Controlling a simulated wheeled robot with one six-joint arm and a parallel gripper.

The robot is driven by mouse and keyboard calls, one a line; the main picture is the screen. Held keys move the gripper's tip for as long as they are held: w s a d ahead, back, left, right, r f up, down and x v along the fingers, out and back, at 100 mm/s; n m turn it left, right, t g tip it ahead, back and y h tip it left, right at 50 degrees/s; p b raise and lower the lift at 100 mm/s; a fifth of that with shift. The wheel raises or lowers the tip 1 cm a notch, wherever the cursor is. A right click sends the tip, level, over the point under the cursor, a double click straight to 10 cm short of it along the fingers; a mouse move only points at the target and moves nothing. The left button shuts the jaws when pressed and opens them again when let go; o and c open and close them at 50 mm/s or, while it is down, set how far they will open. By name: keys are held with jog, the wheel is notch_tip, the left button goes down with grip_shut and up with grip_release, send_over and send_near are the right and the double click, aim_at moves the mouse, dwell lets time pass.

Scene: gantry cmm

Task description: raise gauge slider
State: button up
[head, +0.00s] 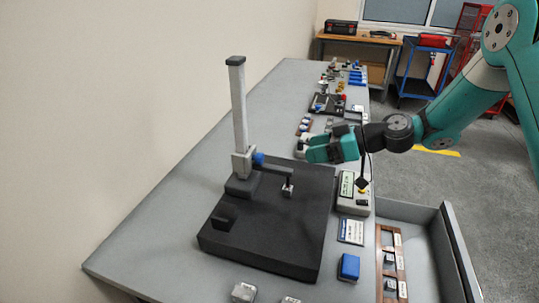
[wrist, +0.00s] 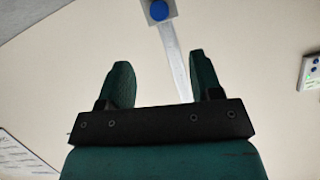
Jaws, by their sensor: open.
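The height gauge's pale upright column (head: 239,105) stands on a black plate (head: 265,225). Its slider (head: 241,163) sits low on the column, with a blue knob (head: 258,159) and an arm reaching right to a small tip (head: 287,190). My gripper (head: 304,148) is to the right of the slider, apart from it and slightly above the knob in the picture. In the wrist view my gripper (wrist: 160,62) is open and empty. The column (wrist: 176,60) shows beyond the fingers there, with the slider's blue knob (wrist: 158,10) at the top edge.
A control box (head: 354,192) stands right of the plate, near a blue block (head: 348,267). An open drawer (head: 440,250) holds a wooden rack (head: 390,262). Several small parts lie farther back on the grey table (head: 290,85). The wall is on the left.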

aim_at(262, 159)
jog(key=p+x, duration=0.3)
jog(key=x, duration=0.9)
jog(key=shift+a+p, duration=0.3)
jog(key=shift+w+a+f, duration=0.2)
jog(key=shift+a+f, duration=0.1)
jog(key=shift+a, duration=0.3)
jog(key=shift+c, duration=0.3)
